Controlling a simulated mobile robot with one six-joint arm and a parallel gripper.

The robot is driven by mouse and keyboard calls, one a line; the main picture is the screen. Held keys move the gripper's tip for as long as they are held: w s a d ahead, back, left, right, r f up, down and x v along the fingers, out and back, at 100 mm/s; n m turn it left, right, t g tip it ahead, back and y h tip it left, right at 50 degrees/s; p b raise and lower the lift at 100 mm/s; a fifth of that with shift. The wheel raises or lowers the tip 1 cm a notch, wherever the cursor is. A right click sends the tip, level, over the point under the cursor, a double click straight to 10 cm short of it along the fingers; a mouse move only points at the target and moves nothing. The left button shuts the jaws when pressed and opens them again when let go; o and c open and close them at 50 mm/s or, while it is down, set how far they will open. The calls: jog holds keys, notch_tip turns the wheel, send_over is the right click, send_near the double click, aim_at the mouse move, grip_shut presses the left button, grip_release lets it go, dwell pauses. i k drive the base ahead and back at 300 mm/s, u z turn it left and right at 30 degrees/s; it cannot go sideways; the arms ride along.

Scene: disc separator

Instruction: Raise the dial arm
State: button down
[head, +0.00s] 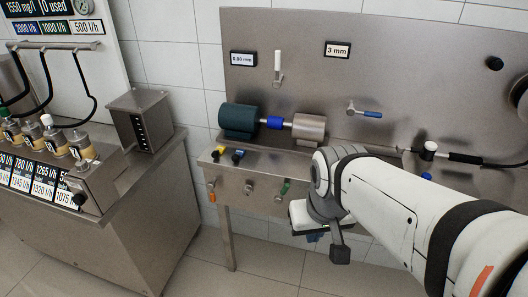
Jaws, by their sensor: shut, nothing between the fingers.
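I cannot tell for sure which part is the dial arm. A blue-handled lever (365,112) lies nearly level on the same panel, to the right of the motor unit. My gripper (340,254) hangs at the end of my white arm, in front of the steel bench and below its front edge. It looks small and dark, shut, with nothing seen in it. It is well apart from both levers. My arm hides part of the bench's right side.
A green motor (238,120) and a steel cylinder (309,128), joined by a blue coupling, sit on the bench (215,163). Orange and green handles (284,187) stick out along its front. A steel cabinet (140,225) with several valves stands left. Floor between them is clear.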

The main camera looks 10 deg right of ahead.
aim_at(277, 84)
jog(key=u, duration=0.25)
jog(key=i, duration=1)
jog(key=z, duration=0.45)
